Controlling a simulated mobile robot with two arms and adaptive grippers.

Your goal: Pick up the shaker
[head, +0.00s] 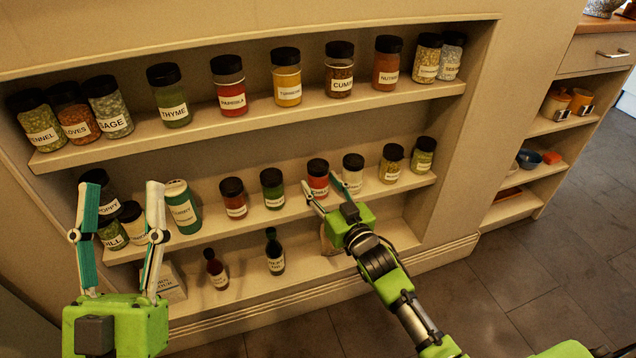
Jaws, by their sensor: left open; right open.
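Several glass spice shakers with dark lids stand on a recessed wall shelf; the frame does not show which one the task means. On the middle shelf, the red shaker (318,171) stands upright. A green-lidded shaker (184,208) stands slightly tilted in the picture at the left of the middle shelf. My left gripper (122,188) is open and empty, in front of the left shelf end, partly hiding the shakers there.
The upper shelf holds more shakers, such as the thyme one (170,96) and the yellow one (287,77). Two dark bottles (216,269) (274,252) stand on the bottom shelf. A side unit (528,178) with bowls stands at right. The tiled floor (570,260) there is clear.

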